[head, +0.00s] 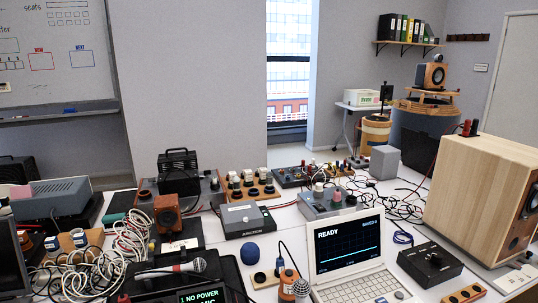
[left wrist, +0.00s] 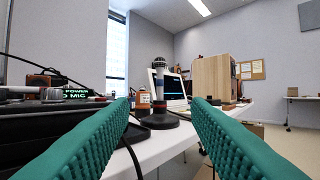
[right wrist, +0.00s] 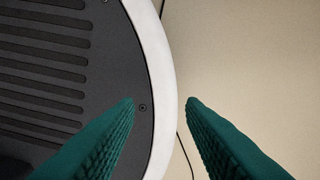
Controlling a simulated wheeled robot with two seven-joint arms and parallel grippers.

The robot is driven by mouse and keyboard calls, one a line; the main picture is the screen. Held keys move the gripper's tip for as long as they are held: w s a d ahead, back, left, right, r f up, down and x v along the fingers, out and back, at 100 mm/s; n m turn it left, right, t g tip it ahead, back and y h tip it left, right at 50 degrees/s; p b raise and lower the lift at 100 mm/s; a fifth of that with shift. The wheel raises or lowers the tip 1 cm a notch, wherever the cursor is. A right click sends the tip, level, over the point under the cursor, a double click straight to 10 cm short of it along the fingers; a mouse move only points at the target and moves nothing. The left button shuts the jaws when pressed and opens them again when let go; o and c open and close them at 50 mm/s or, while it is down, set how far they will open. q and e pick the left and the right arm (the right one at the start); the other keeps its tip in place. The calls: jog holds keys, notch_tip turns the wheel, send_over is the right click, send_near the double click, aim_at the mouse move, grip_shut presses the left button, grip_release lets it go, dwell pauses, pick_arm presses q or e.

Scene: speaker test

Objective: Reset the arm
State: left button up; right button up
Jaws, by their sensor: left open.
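Neither arm shows in the head view. In the left wrist view my left gripper (left wrist: 160,101) has its two green ribbed fingers wide apart with nothing between the tips. It is near the edge of the white table (left wrist: 178,140), and an upright microphone on a round black base (left wrist: 162,120) stands beyond the fingers. In the right wrist view my right gripper (right wrist: 160,101) also has its green fingers apart and empty. It points down over the pale floor (right wrist: 250,60), away from the table things.
The table is crowded: a laptop reading READY (head: 349,247), a large wooden speaker (head: 480,195), a black knob box (head: 430,264), a NO POWER display (head: 201,296), a lying microphone (head: 190,266) and coiled white cables (head: 130,240). A thin dark cable (right wrist: 184,150) lies on the floor.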

pick_arm(q)
jog(key=a+f+g+y+p, duration=0.1)
jog(key=a+f+g+y, duration=0.25)
jog(key=f, duration=1.15)
jog(key=a+f+g+y+p, duration=0.2)
jog(key=a+f+g, duration=0.3)
jog(key=f, duration=1)
jog(key=s+a+f+n+g+y, duration=0.1)
jog(key=s+a+f+g, duration=0.2)
jog(key=s, duration=0.4)
jog(key=s+a+f+n+g+y+p, duration=0.1)
jog(key=s+a+f+g, duration=0.2)
jog(key=s+f, duration=0.3)
jog(key=s+a+f+n+g+y, duration=0.1)
jog(key=s+a+f+g+y, duration=0.1)
jog(key=s+f, duration=0.3)
jog(key=s+g, duration=0.1)
jog(key=s, duration=0.2)
jog(key=shift+s+a+f+p, duration=0.2)
jog(key=shift+s+a+p, duration=0.05)
jog(key=shift+a+p, duration=0.15)
pick_arm(e)
jog(key=r, duration=0.1)
jog(key=w+r, duration=0.1)
jog(key=r, duration=0.3)
jog(key=shift+w+d, duration=0.15)
jog(key=shift+w, duration=0.1)
